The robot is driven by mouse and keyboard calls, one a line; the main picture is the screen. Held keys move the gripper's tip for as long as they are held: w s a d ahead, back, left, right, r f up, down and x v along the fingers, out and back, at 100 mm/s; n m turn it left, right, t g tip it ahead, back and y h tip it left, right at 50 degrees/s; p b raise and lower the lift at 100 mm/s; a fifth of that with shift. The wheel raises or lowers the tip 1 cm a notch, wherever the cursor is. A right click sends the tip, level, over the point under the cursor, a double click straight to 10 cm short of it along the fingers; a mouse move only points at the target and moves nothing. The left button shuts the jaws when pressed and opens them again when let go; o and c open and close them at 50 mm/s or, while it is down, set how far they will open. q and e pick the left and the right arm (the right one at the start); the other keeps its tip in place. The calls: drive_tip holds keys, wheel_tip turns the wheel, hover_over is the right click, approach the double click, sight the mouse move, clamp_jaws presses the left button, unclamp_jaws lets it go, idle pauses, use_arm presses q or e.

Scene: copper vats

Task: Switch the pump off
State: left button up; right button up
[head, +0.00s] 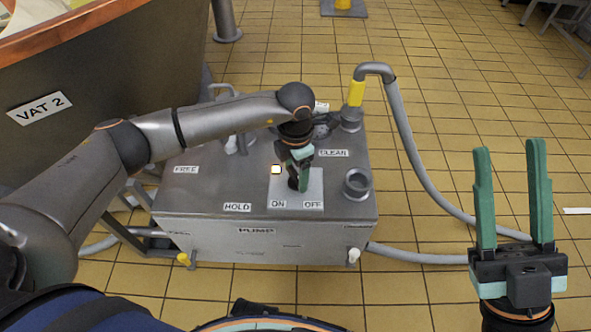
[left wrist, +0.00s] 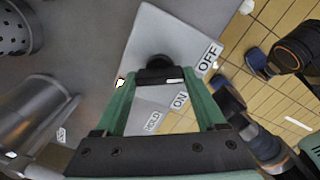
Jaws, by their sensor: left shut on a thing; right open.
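The pump (head: 190,215) is a grey steel box with labels FREE, HOLD, ON, OFF and CLEAN on its top. A pale switch plate (head: 315,182) sits above the ON and OFF labels. My left gripper (head: 299,180) reaches down to this plate and is shut on a black switch knob (left wrist: 153,64), seen between its fingers in the left wrist view. The gripper hides much of the knob, and I cannot tell which label it points to. A small white-lit lamp (head: 276,169) is at the plate's left edge. My right gripper (head: 509,146) is open and empty, right of the pump.
A copper-rimmed vat (head: 100,80) marked VAT 2 stands at the left. A grey hose (head: 405,130) with a yellow-banded pipe (head: 356,92) runs from the pump's back right over the floor. An open pipe stub (head: 357,184) stands right of the plate.

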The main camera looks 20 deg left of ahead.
sight(296, 174)
idle(0.3)
use_arm(q)
drive_tip(key=o, duration=1.3)
drive_tip(key=shift+r, duration=0.1)
wheel_tip(296, 174, up, 9)
drive_tip(key=p, duration=0.2)
drive_tip(key=shift+r+p, duration=0.1)
drive_tip(key=shift+p, duration=0.25)
drive_tip(key=shift+r, duration=1.6)
use_arm(e)
drive_tip(key=shift+w+d+f+m+h, duration=0.2)
drive_tip(key=shift+w+f+m+h, duration=0.1)
drive_tip(key=shift+w+m+h, duration=0.55)
drive_tip(key=shift+w+d+f+m+h, duration=0.2)
drive_tip(key=shift+w+m+h, duration=0.35)
drive_tip(key=shift+h, duration=0.6)
